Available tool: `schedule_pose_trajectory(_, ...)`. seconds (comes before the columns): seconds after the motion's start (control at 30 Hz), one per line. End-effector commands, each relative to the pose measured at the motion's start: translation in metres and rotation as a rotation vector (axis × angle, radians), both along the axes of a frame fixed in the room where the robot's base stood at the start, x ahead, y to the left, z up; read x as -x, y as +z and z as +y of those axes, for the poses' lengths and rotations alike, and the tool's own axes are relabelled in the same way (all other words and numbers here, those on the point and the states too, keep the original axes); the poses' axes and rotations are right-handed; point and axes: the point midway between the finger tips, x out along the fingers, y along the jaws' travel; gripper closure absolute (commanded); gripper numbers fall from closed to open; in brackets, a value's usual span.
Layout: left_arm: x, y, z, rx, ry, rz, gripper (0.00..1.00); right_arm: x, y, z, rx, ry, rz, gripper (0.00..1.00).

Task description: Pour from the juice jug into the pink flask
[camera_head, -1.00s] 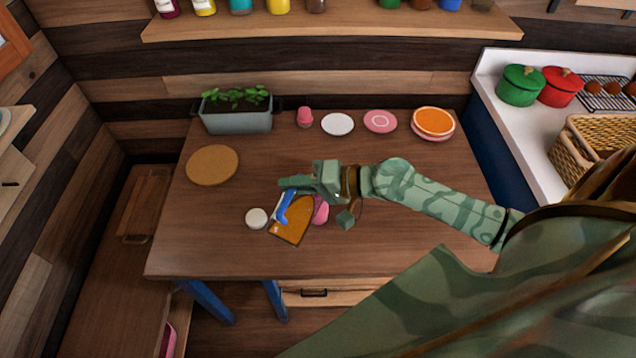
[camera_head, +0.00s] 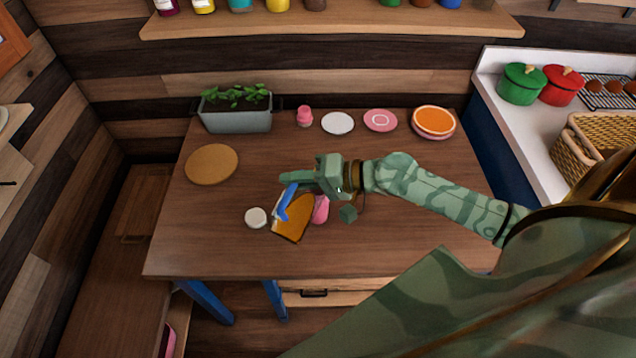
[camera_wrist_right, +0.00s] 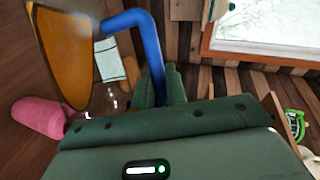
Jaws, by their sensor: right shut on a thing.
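The juice jug (camera_head: 293,218) is clear with orange juice in it and a blue handle. It is over the front middle of the table and looks tilted; how far is hard to tell. My right gripper (camera_head: 289,181) is shut on the blue handle, which also shows between its fingers in the wrist view (camera_wrist_right: 150,50). The pink flask (camera_head: 321,209) is close to the right of the jug, partly hidden by it. In the wrist view the flask (camera_wrist_right: 42,116) is at the left, beside the juice. I cannot see its opening or any stream. My left gripper is out of view.
A small white round piece (camera_head: 256,218) lies left of the jug. A cork mat (camera_head: 212,164), planter (camera_head: 238,118), pink cup (camera_head: 304,116), white plate (camera_head: 338,123), pink plate (camera_head: 380,121) and orange dish (camera_head: 434,121) stand farther back. The table's left front is clear.

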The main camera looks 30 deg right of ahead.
Motion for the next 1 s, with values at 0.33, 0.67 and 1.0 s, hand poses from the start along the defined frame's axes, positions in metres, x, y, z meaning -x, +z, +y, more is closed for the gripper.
schedule_pose_trajectory(0.33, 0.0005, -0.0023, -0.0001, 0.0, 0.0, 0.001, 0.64, -0.0014, 0.0017, -0.0018, -0.011, -0.001, 0.004, 1.0)
schedule_pose_trajectory(0.67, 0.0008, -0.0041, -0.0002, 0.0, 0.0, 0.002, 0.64, -0.0022, 0.0021, -0.0032, -0.017, 0.0, 0.007, 1.0)
schedule_pose_trajectory(1.0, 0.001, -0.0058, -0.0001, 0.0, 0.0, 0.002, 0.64, -0.0029, 0.0028, -0.0044, -0.025, -0.001, 0.011, 1.0)
